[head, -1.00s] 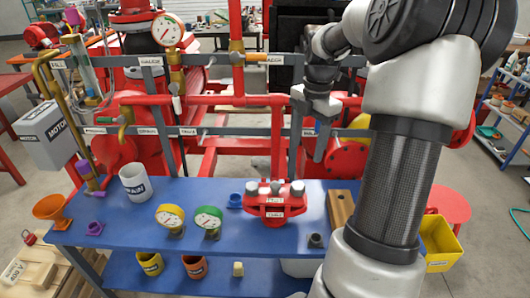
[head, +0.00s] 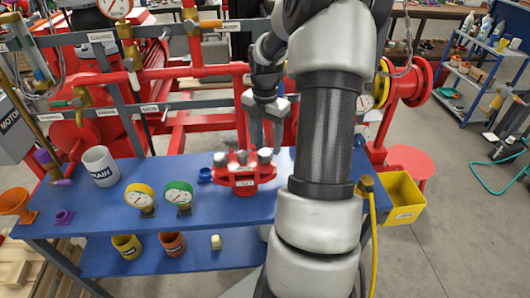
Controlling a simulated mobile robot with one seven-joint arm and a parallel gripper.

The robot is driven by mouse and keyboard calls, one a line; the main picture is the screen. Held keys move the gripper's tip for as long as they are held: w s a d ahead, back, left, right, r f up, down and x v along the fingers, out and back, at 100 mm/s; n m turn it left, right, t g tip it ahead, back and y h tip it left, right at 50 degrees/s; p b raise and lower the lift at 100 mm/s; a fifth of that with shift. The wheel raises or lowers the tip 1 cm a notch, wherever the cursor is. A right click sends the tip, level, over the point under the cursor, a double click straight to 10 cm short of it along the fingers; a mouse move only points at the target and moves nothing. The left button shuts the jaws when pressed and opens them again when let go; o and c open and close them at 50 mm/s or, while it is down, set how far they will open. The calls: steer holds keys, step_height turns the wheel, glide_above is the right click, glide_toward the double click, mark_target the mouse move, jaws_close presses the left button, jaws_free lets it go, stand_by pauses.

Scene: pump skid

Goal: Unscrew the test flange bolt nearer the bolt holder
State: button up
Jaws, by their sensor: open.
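The red test flange (head: 238,182) stands on the blue bench with light grey bolt heads along its top. The right bolt (head: 265,156) is nearest my arm; a left bolt (head: 220,159) and a middle one (head: 242,157) also show. My gripper (head: 266,144) points down with its fingers apart and empty. In the picture its fingertips end just above the right bolt; whether they are over it or behind it I cannot tell. I cannot make out a bolt holder; my arm covers the bench right of the flange.
The blue bench (head: 110,205) carries a white drain cup (head: 100,167), a yellow gauge (head: 139,197), a green gauge (head: 178,194) and a small blue fitting (head: 205,174). Red pipes and grey rails run behind. A yellow bin (head: 402,200) is at right.

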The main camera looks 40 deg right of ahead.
mark_target(265, 154)
steer(key=shift+f, duration=2.5)
